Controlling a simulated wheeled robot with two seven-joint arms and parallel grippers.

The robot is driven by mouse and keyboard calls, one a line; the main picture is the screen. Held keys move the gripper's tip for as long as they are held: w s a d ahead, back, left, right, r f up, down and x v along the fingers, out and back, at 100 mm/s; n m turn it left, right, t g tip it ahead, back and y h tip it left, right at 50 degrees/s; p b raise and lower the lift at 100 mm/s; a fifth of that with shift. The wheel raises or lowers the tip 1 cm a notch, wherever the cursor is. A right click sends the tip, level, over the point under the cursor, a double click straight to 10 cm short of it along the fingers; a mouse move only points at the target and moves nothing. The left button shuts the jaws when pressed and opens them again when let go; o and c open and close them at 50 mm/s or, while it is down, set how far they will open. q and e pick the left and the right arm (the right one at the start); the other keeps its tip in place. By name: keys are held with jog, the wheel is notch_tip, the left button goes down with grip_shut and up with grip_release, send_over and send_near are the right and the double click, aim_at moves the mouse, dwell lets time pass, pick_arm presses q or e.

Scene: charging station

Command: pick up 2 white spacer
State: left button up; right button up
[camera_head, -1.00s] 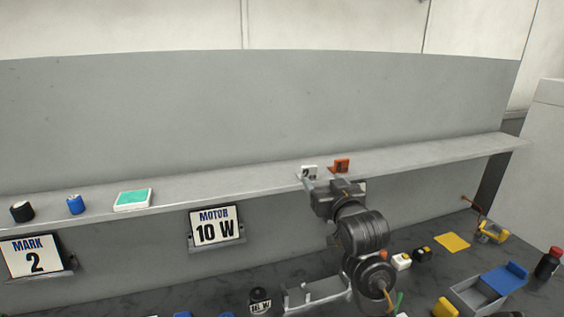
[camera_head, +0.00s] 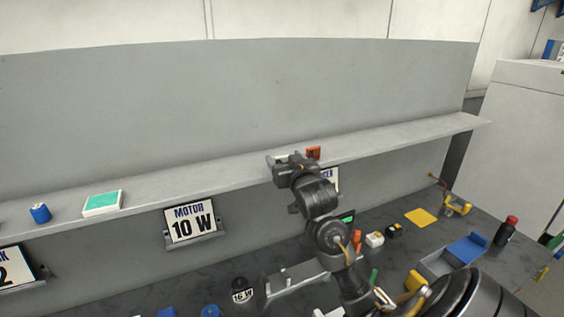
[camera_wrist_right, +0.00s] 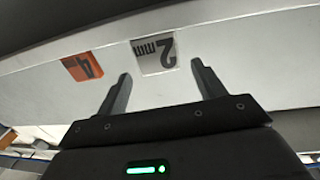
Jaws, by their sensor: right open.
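The white spacer, marked "2 mm" upside down in the picture, stands on the shelf in the right wrist view (camera_wrist_right: 154,54). It lies just beyond and between the two fingertips of my right gripper (camera_wrist_right: 161,72), which is open and empty. In the head view my right gripper (camera_head: 276,161) is at the shelf's front edge and mostly hides the white spacer. I cannot tell whether the fingers touch it. My left gripper is not in view.
An orange spacer (camera_head: 313,153) marked "4" stands close beside the white one, also in the wrist view (camera_wrist_right: 82,67). The shelf (camera_head: 400,138) is clear to the right. A teal-topped box (camera_head: 103,202) and a blue cylinder (camera_head: 40,213) stand at left. Several parts lie on the bench below.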

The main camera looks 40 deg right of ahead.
aim_at(283, 157)
jog(key=p+x, duration=0.2)
jog(key=x, duration=0.2)
jog(key=shift+a, duration=0.1)
jog(key=shift+w+d+f+p, duration=0.2)
jog(key=shift+w+p, duration=0.1)
jog(key=shift+w, duration=0.1)
jog(key=c, duration=1)
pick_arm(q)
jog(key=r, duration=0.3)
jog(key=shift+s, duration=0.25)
pick_arm(e)
jog(key=shift+c, duration=0.2)
jog(key=shift+r, duration=0.1)
